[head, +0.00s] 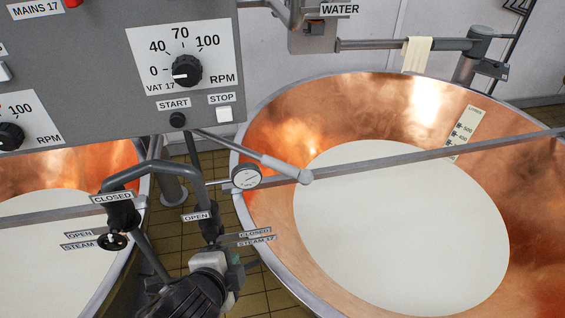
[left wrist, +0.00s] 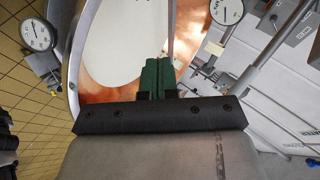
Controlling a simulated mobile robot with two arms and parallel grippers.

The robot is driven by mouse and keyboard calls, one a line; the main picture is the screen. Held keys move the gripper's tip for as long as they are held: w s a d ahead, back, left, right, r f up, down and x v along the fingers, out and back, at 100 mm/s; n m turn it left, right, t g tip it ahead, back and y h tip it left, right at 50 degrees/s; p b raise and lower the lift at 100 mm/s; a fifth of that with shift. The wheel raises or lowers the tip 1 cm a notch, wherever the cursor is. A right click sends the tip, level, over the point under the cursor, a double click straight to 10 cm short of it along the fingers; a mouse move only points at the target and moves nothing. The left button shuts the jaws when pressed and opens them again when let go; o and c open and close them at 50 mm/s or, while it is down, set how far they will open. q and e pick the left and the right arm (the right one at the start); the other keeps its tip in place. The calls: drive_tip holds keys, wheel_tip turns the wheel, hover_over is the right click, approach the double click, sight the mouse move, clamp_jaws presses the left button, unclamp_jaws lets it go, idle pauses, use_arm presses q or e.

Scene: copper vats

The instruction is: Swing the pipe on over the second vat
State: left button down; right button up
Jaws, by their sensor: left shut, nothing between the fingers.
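A grey pipe (head: 255,157) with a thick pale section and a rounded end slants from under the control panel. Its end reaches just over the left rim of the copper vat (head: 530,185) on the right. That vat holds white liquid, also seen in the left wrist view. Another copper vat (head: 75,170) shows partly at the left. My left gripper (head: 234,266) is low between the vats, below the pipe and apart from it. Its green fingers (left wrist: 158,72) are shut and empty. My right gripper is not in view.
A grey bar (head: 400,160) with a round gauge (head: 246,177) crosses the right vat. Steam pipework with levers (head: 150,168) stands close by my left gripper. The control panel (head: 95,60) overhangs at upper left. A horizontal pipe (head: 375,44) with a cloth (head: 417,54) is at the back.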

use_arm(q)
drive_tip(key=w+d+r+m+t+h, duration=0.1)
drive_tip(key=d+r+m+t+h, duration=0.25)
drive_tip(key=r+m, duration=0.75)
drive_tip(key=m+h+b, duration=0.3)
drive_tip(key=m+b, duration=1)
drive_tip(key=m, duration=0.2)
approach(290, 176)
wheel_tip(290, 176, down, 3)
drive_tip(key=shift+t, duration=0.45)
drive_tip(key=w+d+p, duration=0.1)
drive_tip(key=w+d+r+p, duration=0.1)
drive_tip(key=w, duration=0.1)
drive_tip(key=w+d+p, duration=0.1)
drive_tip(key=w, duration=0.1)
drive_tip(key=shift+w+d+r, duration=0.1)
drive_tip(key=shift+r, duration=0.15)
drive_tip(key=shift+w+d, duration=0.25)
drive_tip(key=shift+w, duration=0.25)
